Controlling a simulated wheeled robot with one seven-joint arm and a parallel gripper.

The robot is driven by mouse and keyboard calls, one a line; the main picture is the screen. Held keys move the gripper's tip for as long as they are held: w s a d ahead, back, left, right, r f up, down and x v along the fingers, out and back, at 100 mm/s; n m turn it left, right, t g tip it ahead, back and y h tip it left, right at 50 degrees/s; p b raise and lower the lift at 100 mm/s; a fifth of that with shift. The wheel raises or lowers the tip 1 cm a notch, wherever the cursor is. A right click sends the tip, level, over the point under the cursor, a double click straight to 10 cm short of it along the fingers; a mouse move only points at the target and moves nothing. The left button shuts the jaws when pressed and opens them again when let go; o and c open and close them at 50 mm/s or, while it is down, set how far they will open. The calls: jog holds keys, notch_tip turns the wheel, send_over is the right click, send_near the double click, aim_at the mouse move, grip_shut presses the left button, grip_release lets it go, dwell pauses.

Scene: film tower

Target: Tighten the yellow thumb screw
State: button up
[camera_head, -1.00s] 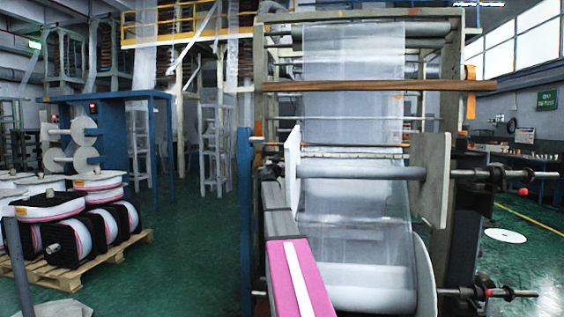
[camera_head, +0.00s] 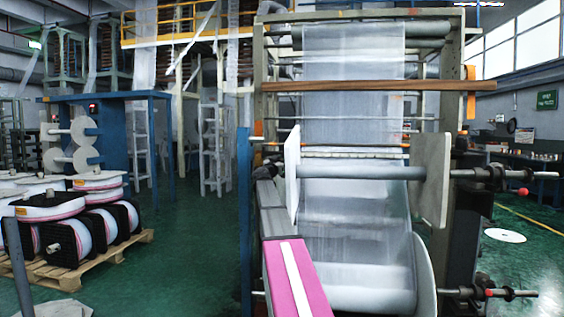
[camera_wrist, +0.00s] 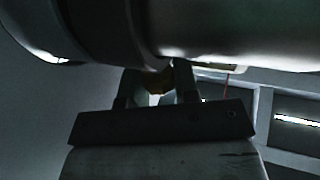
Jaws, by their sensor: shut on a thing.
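The fingers and the cylinder hide most of the screw. Neither the screw nor the gripper's fingers can be made out in the head view.
A film machine with rollers (camera_head: 360,172) and hanging clear film (camera_head: 352,95) stands ahead. Shaft ends (camera_head: 500,174) stick out at its right. A pallet (camera_head: 85,262) with film reels stands at left. Green floor (camera_head: 190,260) between them is clear.

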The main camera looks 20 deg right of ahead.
jog(key=m+g+h, duration=0.1)
jog(key=m+g, duration=0.2)
jog(key=m+g+h, duration=0.1)
jog(key=m+g, duration=0.1)
jog(key=g, duration=0.2)
jog(key=shift+w+m+g, duration=0.15)
jog(key=shift+m+g, duration=0.15)
jog(key=shift+m, duration=0.1)
jog(key=shift+m+g, duration=1.9)
jog(key=shift+g, duration=0.9)
jog(key=shift+s+g, duration=0.25)
jog(key=shift+g, duration=0.05)
jog(key=o, duration=0.9)
jog(key=v, duration=1)
jog(key=shift+a, duration=0.4)
